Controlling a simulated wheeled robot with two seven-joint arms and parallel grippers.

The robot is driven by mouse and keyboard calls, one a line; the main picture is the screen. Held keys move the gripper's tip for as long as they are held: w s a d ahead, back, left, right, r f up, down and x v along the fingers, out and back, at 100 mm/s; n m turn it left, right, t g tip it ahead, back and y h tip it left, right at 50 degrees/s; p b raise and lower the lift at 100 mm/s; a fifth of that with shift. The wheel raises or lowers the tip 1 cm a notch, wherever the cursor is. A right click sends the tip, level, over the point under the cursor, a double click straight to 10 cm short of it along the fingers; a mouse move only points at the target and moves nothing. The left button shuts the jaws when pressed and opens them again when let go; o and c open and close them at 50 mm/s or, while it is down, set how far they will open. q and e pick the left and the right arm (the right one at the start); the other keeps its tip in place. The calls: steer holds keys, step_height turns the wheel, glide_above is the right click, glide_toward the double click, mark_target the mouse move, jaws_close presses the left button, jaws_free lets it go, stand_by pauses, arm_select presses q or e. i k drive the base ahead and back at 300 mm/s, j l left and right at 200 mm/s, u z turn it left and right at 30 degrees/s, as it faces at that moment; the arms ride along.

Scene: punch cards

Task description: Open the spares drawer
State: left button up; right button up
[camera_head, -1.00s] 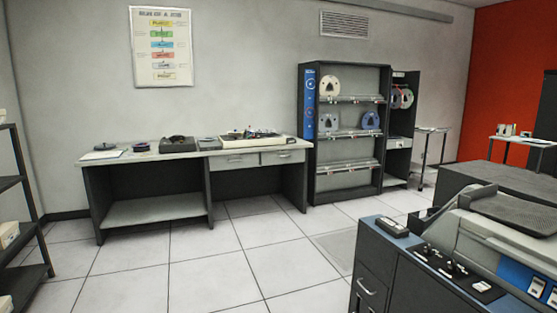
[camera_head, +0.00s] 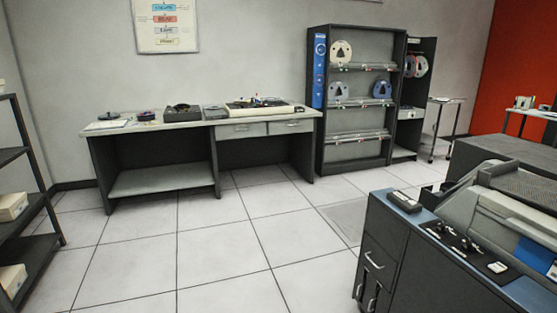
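A long workbench (camera_head: 262,115) stands against the back wall, with two pale drawers side by side under its top. The left drawer (camera_head: 241,130) and the right drawer (camera_head: 291,126) both look shut. A dark cabinet (camera_head: 383,237) at the lower right has a drawer with a pale handle (camera_head: 374,260) and more handles below it, cut off by the frame. I cannot read any label that marks one as the spares drawer. Neither of my grippers is in view.
The tiled floor (camera_head: 215,240) before the workbench is clear. A dark shelf rack (camera_head: 30,190) stands at the left edge. A tape-reel rack (camera_head: 357,105) stands right of the workbench. A grey machine (camera_head: 505,205) sits on the cabinet at the lower right.

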mark_target(284, 121)
steer(key=i, duration=1.95)
steer(key=i+u, duration=0.1)
steer(key=i, duration=0.85)
steer(key=i+l, duration=0.15)
steer(key=i, duration=0.85)
steer(key=i+l, duration=0.1)
steer(key=i, duration=0.85)
steer(key=i+l+u, duration=0.1)
steer(key=i, duration=0.9)
